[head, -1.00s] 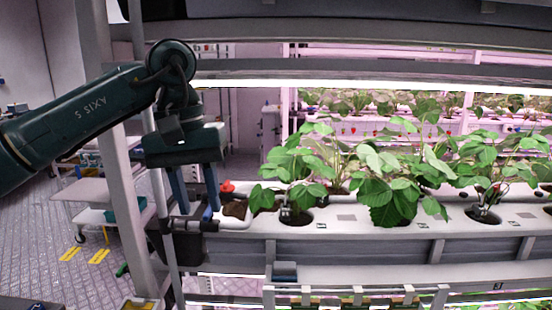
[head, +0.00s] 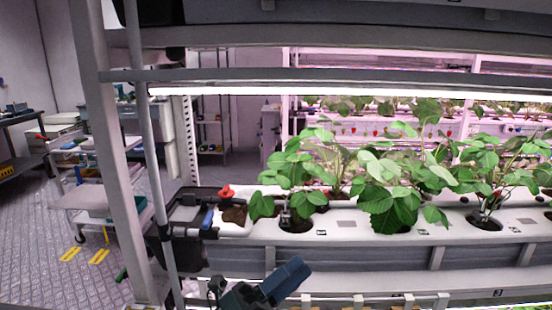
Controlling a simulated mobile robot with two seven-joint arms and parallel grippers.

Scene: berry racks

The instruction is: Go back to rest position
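My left gripper (head: 287,280) is low at the bottom edge of the head view, in front of the rack's lower part. Its blue finger part points up and to the right, and its dark body is partly cut off by the frame. The fingers overlap from this side, so I cannot tell whether they are open or shut. I see nothing held. It is below and apart from the plants. My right gripper is not in view.
A white planting gutter (head: 340,222) with leafy strawberry plants (head: 385,195) runs across the right. A grey upright post (head: 108,150) and a horizontal bar (head: 330,73) frame the rack. A trolley (head: 85,196) stands at left.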

